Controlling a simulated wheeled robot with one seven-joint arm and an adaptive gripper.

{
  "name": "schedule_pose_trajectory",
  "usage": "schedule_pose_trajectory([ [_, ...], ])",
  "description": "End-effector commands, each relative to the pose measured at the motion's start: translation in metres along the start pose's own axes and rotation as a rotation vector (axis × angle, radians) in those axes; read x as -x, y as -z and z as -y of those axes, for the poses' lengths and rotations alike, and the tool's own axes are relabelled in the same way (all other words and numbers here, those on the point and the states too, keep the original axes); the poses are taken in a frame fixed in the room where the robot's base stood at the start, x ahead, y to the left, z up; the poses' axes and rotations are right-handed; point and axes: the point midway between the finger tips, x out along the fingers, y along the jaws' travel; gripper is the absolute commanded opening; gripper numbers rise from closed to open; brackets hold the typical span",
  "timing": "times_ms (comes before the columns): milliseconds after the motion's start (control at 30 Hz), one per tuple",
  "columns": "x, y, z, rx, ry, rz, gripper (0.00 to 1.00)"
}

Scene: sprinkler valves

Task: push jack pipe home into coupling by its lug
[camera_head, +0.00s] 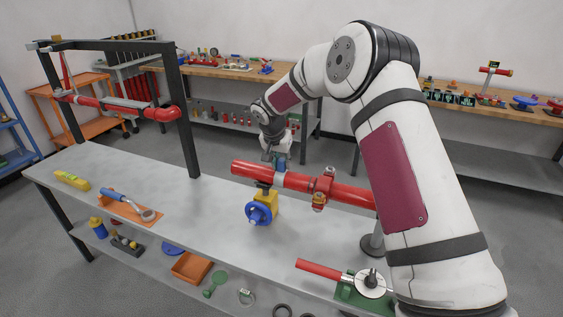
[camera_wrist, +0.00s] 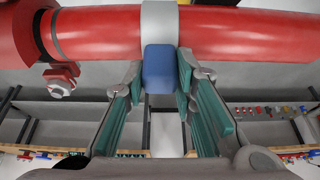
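The red jack pipe (camera_head: 250,170) lies level above the bench, with a grey band (camera_wrist: 160,17) around it. A blue lug (camera_wrist: 158,68) sticks out from the band; it also shows in the head view (camera_head: 281,162). My gripper (camera_wrist: 160,75) has its fingertips on both sides of the lug, close against it. In the head view my gripper (camera_head: 274,155) is at the pipe's far side. The red coupling (camera_head: 323,186) is to the right of the lug, and at the left in the wrist view (camera_wrist: 22,35). I cannot tell how deep the pipe sits in it.
A yellow jack with a blue handwheel (camera_head: 260,212) stands under the pipe. A red pipe (camera_head: 350,193) continues right of the coupling, partly behind my arm. A black frame (camera_head: 183,110) stands at the left. The bench middle (camera_head: 200,208) is clear.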

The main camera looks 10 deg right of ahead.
Motion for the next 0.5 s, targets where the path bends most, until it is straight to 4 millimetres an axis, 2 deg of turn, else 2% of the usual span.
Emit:
schedule_pose_trajectory([
  [167,0.001,0.0,-0.004,0.001,-0.001,0.0,0.0],
  [367,0.003,0.0,-0.033,0.0,-0.004,-0.001,0.0],
  [500,0.001,0.001,-0.037,-0.001,-0.004,0.0,0.0],
])
